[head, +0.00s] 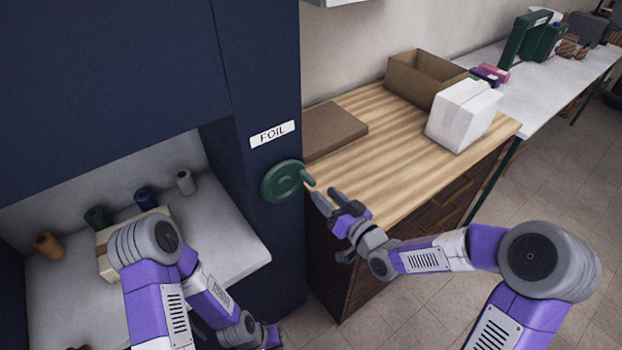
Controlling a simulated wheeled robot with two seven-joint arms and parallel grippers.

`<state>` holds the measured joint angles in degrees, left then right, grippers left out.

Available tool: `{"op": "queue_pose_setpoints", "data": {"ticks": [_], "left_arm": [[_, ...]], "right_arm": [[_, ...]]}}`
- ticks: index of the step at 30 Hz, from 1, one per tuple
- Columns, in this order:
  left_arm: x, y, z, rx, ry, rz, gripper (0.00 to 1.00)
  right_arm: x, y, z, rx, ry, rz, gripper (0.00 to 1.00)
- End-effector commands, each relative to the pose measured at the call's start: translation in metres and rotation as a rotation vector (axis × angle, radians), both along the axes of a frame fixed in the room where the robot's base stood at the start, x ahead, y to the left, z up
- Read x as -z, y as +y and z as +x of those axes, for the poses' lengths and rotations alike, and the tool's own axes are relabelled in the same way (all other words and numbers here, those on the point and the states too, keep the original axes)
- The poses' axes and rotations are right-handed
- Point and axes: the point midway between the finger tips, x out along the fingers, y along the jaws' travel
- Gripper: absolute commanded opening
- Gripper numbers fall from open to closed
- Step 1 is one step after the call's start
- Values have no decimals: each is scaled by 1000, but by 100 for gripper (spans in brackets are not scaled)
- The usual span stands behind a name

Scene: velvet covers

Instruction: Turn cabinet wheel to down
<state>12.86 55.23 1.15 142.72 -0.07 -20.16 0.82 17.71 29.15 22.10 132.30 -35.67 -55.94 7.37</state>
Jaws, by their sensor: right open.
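A round green wheel (281,181) is mounted on the dark blue cabinet (262,80), just below a white label (273,134) reading FOIL. A short green handle knob (306,177) sticks out from the wheel's right side. My right gripper (325,198) is open, just right of and slightly below the knob. Its fingers point toward the wheel, and whether they touch the knob I cannot tell. My left arm reaches down in front of the cabinet's niche; its gripper (272,337) is at the bottom edge, partly cut off, and its jaw state is unclear.
Several thread spools (147,198) and a cardboard box (104,262) sit on the niche shelf (225,224). Right of the cabinet, a wooden counter (385,128) holds a flat brown board (338,130), an open carton (420,75) and a white box (463,115).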

Motion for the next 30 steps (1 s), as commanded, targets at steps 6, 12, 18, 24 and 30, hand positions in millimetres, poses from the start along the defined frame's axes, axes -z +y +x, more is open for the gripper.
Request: {"op": "queue_pose_setpoints", "data": {"ticks": [6,12,18,24,30], "left_arm": [[2,0,0,-1,0,0,0],[2,0,0,-1,0,0,0],[2,0,0,-1,0,0,0],[2,0,0,0,0,0,0],[2,0,0,0,0,0,0]], "right_arm": [[1,21,27,-2,1,1,48],[2,36,48,-1,3,1,48],[2,41,56,0,4,-1,48],[2,41,56,0,5,-1,48],[2,41,56,0,5,-1,19]]}}
